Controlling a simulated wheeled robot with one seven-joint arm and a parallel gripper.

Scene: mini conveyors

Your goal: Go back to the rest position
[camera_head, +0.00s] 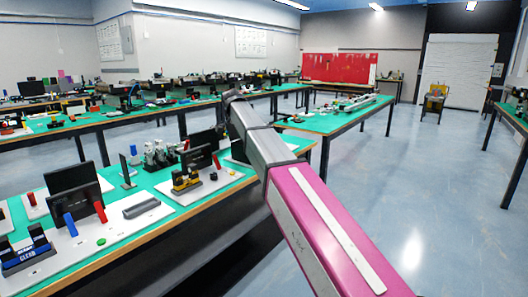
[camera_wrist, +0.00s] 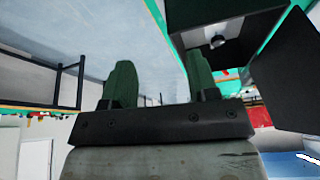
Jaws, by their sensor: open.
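My gripper (camera_wrist: 162,88) shows in the wrist view with two dark green fingers standing wide apart and nothing between them. In the head view my pink and grey arm reaches from the lower right up over the near table's edge; the gripper itself cannot be made out there. The near green-topped table (camera_head: 165,178) lies under and to the left of the arm. Black panels (camera_wrist: 212,40) stand close to the right finger in the wrist view; I cannot tell whether they touch.
The near table holds white boards (camera_head: 155,222), black screens (camera_head: 75,180), a blue block (camera_head: 70,224), red blocks (camera_head: 100,212) and a yellow-black device (camera_head: 186,179). More green tables (camera_head: 340,118) stand behind. The blue-grey floor (camera_head: 420,190) on the right is clear.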

